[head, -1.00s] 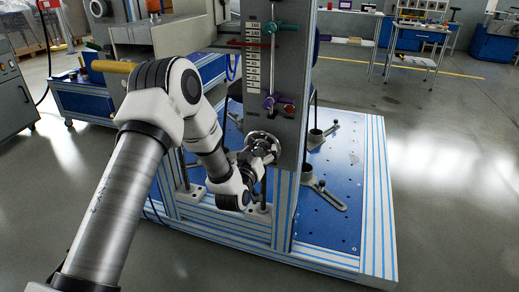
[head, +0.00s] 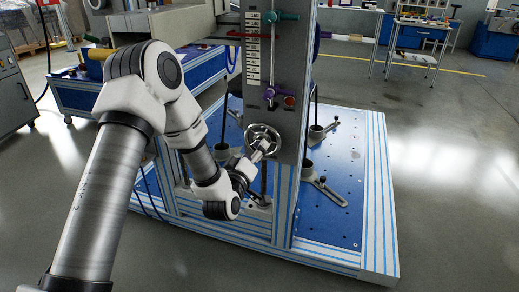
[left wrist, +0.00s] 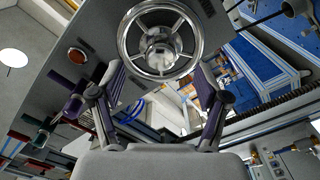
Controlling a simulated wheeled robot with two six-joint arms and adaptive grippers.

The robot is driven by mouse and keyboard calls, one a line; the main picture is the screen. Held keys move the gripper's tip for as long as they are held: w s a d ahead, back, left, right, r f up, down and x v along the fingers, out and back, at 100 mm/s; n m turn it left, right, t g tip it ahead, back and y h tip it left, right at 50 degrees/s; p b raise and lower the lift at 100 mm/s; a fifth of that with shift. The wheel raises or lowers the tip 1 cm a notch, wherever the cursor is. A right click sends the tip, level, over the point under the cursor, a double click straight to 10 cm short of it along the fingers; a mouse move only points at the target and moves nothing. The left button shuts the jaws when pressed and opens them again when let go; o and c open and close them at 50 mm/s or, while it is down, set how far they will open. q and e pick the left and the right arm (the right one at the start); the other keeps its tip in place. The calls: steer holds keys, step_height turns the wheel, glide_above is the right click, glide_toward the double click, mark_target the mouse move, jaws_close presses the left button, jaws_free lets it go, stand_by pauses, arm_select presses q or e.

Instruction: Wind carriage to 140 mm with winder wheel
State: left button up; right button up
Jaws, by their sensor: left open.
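The winder wheel (head: 264,134) is a silver spoked handwheel low on the grey column's front; it also shows at the top of the left wrist view (left wrist: 125,40). My left gripper (head: 259,151) is just in front of and below the wheel in the head view. In the left wrist view its fingers (left wrist: 160,82) are spread apart and empty, with the wheel beyond their tips; contact cannot be told. The height scale (head: 253,50) runs up the column. A red pointer bar (head: 232,36) stands near its upper part; the exact reading is too small to tell. My right gripper is not in view.
A teal handle (head: 285,16), a purple handle (head: 270,92) and a red button (head: 290,101) sit on the column. Clamp feet (head: 328,191) stand on the blue base plate (head: 335,222). Open floor lies to the right.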

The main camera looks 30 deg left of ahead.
arm_select(q)
steer(key=shift+n, duration=1)
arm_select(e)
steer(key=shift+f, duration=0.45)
arm_select(q)
steer(key=n+b, duration=0.4)
steer(key=n, duration=0.4)
steer(key=shift+b, duration=0.3)
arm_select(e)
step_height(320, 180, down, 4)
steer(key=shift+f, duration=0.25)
arm_select(q)
steer(key=n+b, duration=0.5)
steer(key=n, duration=0.3)
steer(key=shift+n, duration=0.4)
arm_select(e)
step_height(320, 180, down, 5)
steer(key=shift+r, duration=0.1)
arm_select(q)
steer(key=shift+a, duration=0.1)
